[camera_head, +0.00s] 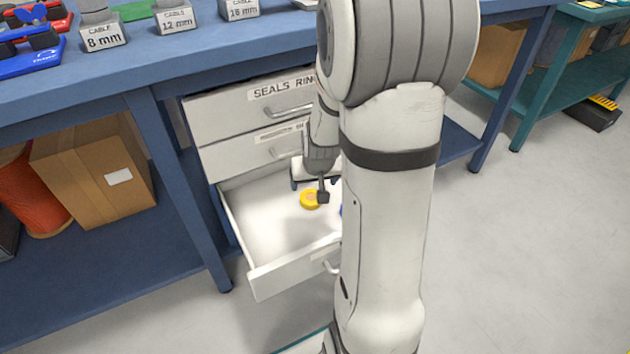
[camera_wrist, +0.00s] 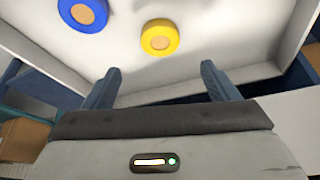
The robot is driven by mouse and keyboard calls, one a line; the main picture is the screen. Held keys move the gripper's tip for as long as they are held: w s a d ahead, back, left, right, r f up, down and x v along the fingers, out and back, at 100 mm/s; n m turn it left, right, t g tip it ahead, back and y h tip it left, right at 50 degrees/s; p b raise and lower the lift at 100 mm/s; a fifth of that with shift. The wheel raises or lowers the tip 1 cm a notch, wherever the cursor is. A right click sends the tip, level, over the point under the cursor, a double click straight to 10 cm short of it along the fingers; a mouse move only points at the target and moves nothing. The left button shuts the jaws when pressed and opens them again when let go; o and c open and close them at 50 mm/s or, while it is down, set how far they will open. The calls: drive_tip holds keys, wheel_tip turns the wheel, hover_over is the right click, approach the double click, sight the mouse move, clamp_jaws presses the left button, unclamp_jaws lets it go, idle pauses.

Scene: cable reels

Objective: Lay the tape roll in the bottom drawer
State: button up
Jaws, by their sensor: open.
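The bottom drawer (camera_head: 262,238) is pulled out, with a white interior; its floor and walls also show in the wrist view (camera_wrist: 225,50). A yellow tape roll (camera_head: 309,200) with a tan core lies flat inside it; it also shows in the wrist view (camera_wrist: 160,38). A blue roll (camera_wrist: 84,14) lies in the drawer beside the yellow one, mostly hidden by my arm in the head view. My gripper (camera_head: 309,190) is over the drawer, close to the yellow roll. Its two fingers (camera_wrist: 160,75) are spread and empty, with the yellow roll beyond their tips.
Two shut drawers, the top one (camera_head: 235,110) labelled for seals, sit above the open one under the blue workbench (camera_head: 230,52). A cardboard box (camera_head: 92,170) and an orange reel (camera_head: 28,195) stand on the lower shelf at left. Floor in front is clear.

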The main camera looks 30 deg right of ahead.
drive_tip(key=s+a+r+n+g, duration=0.1)
drive_tip(key=s+a+r, duration=0.4)
drive_tip(key=s, duration=0.3)
drive_tip(key=s+a+r+n+g+y, duration=0.1)
drive_tip(key=s+a+r+n+g, duration=0.1)
drive_tip(key=s+a+r, duration=0.4)
drive_tip(key=s+a, duration=0.1)
drive_tip(key=s, duration=0.2)
drive_tip(key=shift+a, duration=0.25)
idle(0.4)
